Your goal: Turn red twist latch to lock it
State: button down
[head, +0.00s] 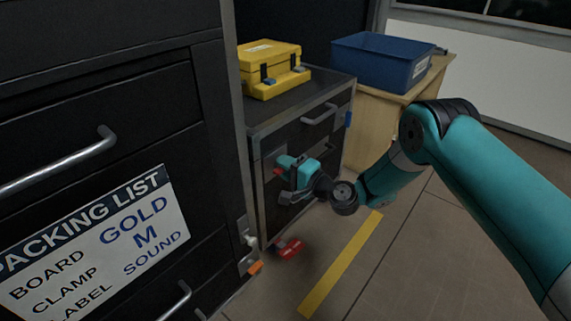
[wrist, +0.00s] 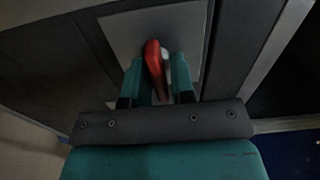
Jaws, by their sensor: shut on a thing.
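The red twist latch (wrist: 153,58) sits on a light grey plate (wrist: 120,35) in the wrist view. Its red handle stands between the two teal fingers of my gripper (wrist: 158,80), which are shut on it. A pale piece shows just right of the red handle. In the head view my gripper (head: 283,167) is at the front of the low dark cabinet (head: 262,135), and a bit of the red latch (head: 277,172) shows at its tip. The rest of the latch is hidden there by the gripper.
A yellow case (head: 272,65) stands on the low cabinet. A blue bin (head: 380,62) sits on a wooden cabinet behind. A tall dark drawer unit (head: 90,90) with a packing list fills the left. A red object (head: 290,250) lies low beside it. The floor at right is open.

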jog(key=shift+m, duration=0.3)
jog(key=c, duration=1.2)
grip_release()
